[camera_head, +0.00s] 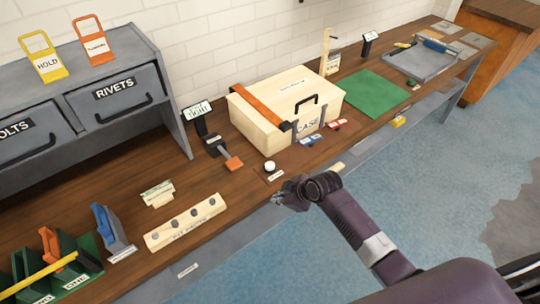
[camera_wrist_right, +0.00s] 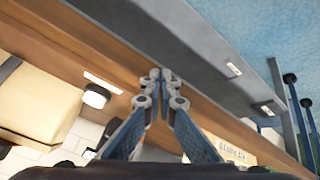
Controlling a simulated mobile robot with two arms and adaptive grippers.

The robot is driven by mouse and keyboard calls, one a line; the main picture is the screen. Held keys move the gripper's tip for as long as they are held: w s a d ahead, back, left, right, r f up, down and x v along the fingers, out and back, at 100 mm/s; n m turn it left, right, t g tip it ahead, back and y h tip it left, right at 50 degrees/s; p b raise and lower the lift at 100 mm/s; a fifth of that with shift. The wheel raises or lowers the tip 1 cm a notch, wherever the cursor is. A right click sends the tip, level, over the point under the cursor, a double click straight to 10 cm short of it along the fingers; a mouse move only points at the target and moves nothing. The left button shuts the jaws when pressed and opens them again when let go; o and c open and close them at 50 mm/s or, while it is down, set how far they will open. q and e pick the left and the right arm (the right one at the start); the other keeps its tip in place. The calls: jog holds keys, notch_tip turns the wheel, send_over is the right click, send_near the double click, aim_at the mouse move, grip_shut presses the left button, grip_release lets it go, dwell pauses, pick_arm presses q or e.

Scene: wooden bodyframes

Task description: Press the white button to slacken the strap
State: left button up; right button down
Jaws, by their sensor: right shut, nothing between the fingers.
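The white button (camera_head: 269,166) sits on a dark base on the wooden bench, in front of the case. It also shows in the right wrist view (camera_wrist_right: 97,95), to the left of my fingers. An orange strap (camera_head: 262,105) runs over the cream case (camera_head: 325,96) and down its front. A small display (camera_head: 198,109) reading "TIGHT" stands left of the case. My right gripper (camera_head: 281,197) is shut and empty near the bench's front edge, apart from the button. Its fingertips (camera_wrist_right: 160,75) meet in the right wrist view. My left gripper is not in view.
An orange-ended lever (camera_head: 232,162) stands left of the button. Red and blue tags (camera_head: 312,138) lie right of it. A wooden block with pegs (camera_head: 186,222) lies along the front edge. A green mat (camera_head: 370,92) lies beyond the case.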

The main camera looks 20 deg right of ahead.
jog(key=w+r+n+t+p, duration=0.15)
jog(key=w+r, duration=0.35)
jog(key=r, duration=0.5)
notch_tip(320, 180, up, 5)
jog(key=n+y, duration=0.1)
jog(key=n, duration=0.2)
send_over(271, 166)
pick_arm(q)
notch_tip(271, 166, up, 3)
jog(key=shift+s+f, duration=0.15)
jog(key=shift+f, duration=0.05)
pick_arm(e)
jog(key=shift+w+d+r+t, duration=0.1)
jog(key=shift+t, duration=0.15)
notch_tip(271, 166, down, 9)
jog(key=b, duration=0.7)
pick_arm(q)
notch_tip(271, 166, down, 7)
pick_arm(e)
jog(key=shift+r, duration=0.1)
pick_arm(q)
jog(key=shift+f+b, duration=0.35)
jog(key=shift+b, duration=0.05)
pick_arm(e)
jog(key=shift+f, duration=0.45)
